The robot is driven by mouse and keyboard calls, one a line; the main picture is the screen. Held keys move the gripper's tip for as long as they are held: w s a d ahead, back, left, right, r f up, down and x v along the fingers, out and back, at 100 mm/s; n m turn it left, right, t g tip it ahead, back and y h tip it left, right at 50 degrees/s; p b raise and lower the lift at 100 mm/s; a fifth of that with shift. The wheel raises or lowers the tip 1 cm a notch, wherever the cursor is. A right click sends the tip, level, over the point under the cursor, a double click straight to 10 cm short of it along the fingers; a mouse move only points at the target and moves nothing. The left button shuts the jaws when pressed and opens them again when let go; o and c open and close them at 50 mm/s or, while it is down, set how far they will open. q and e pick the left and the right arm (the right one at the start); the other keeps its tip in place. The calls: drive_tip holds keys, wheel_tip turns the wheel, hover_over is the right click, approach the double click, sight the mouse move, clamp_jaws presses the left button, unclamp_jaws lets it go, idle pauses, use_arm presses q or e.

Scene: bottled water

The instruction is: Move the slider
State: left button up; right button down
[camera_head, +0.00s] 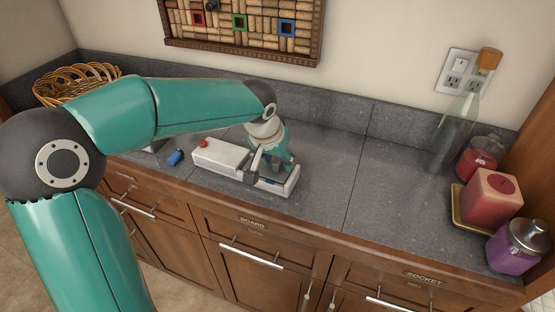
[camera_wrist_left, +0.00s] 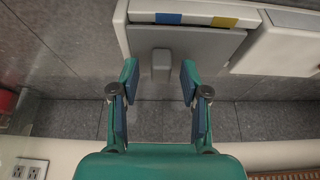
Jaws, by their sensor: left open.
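A white device (camera_head: 222,160) lies on the dark grey counter, with a red button (camera_head: 203,143) at its left end. Its right part is a grey panel, which also shows in the left wrist view (camera_wrist_left: 205,45). My left gripper (camera_head: 272,172) points down over the right part of the device. In the left wrist view the gripper (camera_wrist_left: 158,78) is open, with one finger on each side of the knob and gaps between. My right gripper is not in view.
A small blue object (camera_head: 175,157) lies left of the device. A wicker basket (camera_head: 78,80) stands at the far left. A glass bottle (camera_head: 452,130), a red candle (camera_head: 490,195) and a purple jar (camera_head: 515,247) stand at the right. The middle-right counter is clear.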

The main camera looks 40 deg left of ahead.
use_arm(q)
drive_tip(key=shift+w+f, duration=0.1)
drive_tip(key=shift+f, duration=0.2)
clamp_jaws()
